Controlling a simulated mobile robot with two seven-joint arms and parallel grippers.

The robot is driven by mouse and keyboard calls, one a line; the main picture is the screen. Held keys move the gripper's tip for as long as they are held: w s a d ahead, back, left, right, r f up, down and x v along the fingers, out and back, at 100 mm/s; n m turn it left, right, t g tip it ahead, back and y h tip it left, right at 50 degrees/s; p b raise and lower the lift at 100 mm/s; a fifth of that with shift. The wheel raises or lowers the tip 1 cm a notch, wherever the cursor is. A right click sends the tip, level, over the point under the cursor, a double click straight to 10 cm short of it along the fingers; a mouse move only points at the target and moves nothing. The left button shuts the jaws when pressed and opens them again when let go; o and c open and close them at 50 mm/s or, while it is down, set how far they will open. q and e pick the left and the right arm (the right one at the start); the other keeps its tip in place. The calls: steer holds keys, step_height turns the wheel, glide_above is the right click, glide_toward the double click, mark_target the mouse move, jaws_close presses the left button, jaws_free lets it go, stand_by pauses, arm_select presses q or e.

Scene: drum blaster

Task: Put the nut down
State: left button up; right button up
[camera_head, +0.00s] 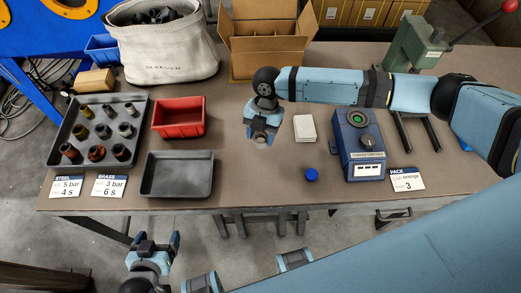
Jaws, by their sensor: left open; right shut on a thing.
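My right gripper (262,134) points down over the middle of the table, left of a white block. It is shut on a small pale thing, taken as the nut (261,144), which shows only partly between the fingertips. I cannot tell whether the nut touches the table. My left gripper (156,240) is open and empty, in front of the table's front edge. Several brass, brown and dark nuts or fittings (97,153) stand in a grey tray (134,102) at the left. A second, shallow dark tray (177,176) in front is empty.
A red bin (179,118) looks empty. A blue control box (358,145), a blue cap (311,174) and the white block (305,128) are on the right. A cardboard box (265,45) and canvas bag (168,52) stand behind. Bare tabletop lies between dark tray and blue cap.

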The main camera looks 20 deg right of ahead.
mark_target(260, 160)
step_height(260, 160, down, 10)
steer(key=shift+r, duration=0.1)
steer(key=o, duration=1)
steer(key=shift+o, duration=0.2)
